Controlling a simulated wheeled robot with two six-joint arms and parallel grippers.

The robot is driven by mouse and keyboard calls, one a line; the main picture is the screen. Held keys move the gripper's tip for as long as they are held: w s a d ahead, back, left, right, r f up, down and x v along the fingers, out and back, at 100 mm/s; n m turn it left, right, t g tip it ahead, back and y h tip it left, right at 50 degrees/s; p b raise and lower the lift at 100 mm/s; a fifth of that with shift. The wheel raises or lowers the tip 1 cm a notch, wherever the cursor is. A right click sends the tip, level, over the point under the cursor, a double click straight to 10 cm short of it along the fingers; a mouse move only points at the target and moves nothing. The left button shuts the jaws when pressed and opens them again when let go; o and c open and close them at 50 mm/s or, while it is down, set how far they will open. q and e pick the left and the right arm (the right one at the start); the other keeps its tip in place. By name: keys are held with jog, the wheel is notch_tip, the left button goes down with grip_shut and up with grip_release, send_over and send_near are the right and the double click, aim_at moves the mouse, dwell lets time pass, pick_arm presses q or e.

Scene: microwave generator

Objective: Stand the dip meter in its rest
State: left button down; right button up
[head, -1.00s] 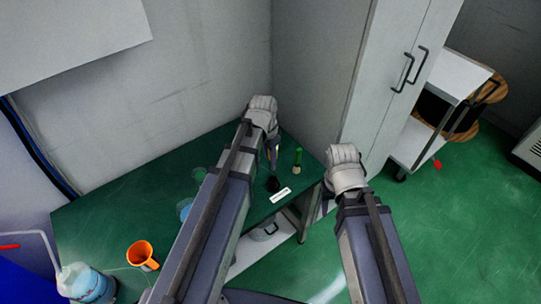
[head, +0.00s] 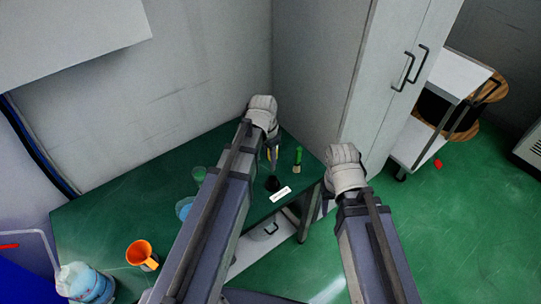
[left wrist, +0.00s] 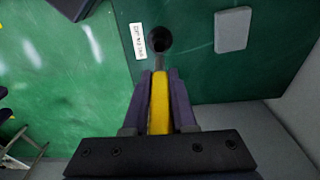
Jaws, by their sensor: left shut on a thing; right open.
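The dip meter (left wrist: 160,100) is a slim yellow body with a thin grey tip. My left gripper (head: 270,152) is shut on it above the bench, and the left wrist view shows the yellow body between the two fingers (left wrist: 159,88). The rest is a small black round holder (head: 273,184) on the bench with a dark opening, also in the left wrist view (left wrist: 159,38). The grey tip points at the rest and overlaps its near edge in that view; I cannot tell if they touch. My right gripper (head: 332,188) is open, to the right beyond the bench edge, its fingers mostly hidden.
A white label (head: 281,194) lies beside the rest. A green-handled tool (head: 297,158) stands behind it to the right. A tall cabinet (head: 380,80) closes the right side.

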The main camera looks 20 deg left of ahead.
pick_arm(q)
jog(key=shift+f+b, duration=4.75)
jog(key=shift+f, duration=0.05)
jog(key=c, duration=0.6)
grip_release()
jog(key=shift+c, duration=0.2)
jog(key=shift+r, duration=0.15)
notch_tip(320, 180, up, 8)
jog(key=p, duration=0.8)
jog(key=shift+s+a+f, duration=0.2)
jog(key=shift+s+a, duration=0.05)
jog(key=shift+s, duration=0.1)
